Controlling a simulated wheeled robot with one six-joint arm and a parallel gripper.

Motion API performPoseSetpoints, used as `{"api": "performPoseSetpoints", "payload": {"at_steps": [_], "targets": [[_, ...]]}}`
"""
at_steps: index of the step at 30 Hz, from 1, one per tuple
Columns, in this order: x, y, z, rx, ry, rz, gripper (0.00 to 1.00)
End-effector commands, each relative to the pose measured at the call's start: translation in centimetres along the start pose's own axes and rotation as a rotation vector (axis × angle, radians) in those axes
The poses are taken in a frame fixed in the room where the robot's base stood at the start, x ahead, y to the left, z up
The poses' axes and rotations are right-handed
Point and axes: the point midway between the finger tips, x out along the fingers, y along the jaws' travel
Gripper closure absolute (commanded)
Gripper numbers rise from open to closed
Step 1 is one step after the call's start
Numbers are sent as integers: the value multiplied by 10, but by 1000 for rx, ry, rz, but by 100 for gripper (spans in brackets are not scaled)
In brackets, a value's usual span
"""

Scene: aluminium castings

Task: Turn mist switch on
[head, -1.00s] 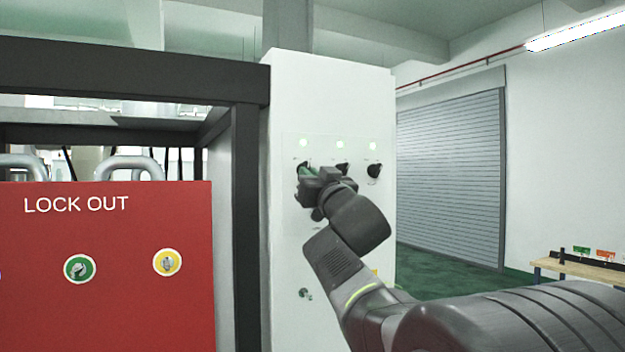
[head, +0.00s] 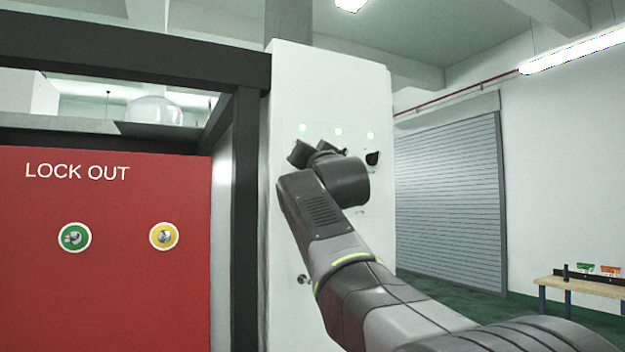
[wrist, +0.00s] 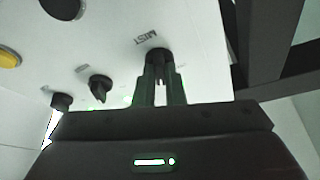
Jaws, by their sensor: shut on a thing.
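The mist switch (wrist: 158,56) is a black rotary knob on a white panel, beside the printed word MIST, in the wrist view. My gripper (wrist: 160,80) is shut on this knob, one finger on each side. The knob's pointer direction is mostly hidden by the fingers. In the head view my gripper (head: 302,153) is at the panel's upper left, below the left indicator light (head: 303,127), and my wrist hides the mist switch there.
Two more black knobs, a middle one (wrist: 100,87) and an outer one (wrist: 62,101), sit beside the mist switch. The white cabinet (head: 290,90) adjoins a dark frame (head: 246,200) and a red LOCK OUT board (head: 110,290). A bench (head: 580,285) stands far right.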

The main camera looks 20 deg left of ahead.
Motion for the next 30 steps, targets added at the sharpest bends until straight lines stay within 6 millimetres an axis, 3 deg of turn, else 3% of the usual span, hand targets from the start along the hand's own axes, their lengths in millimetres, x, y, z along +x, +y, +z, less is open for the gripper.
{"api": "performPoseSetpoints", "payload": {"at_steps": [30], "targets": [[-2, -3, -1, 132, 1, 51, 100]]}}
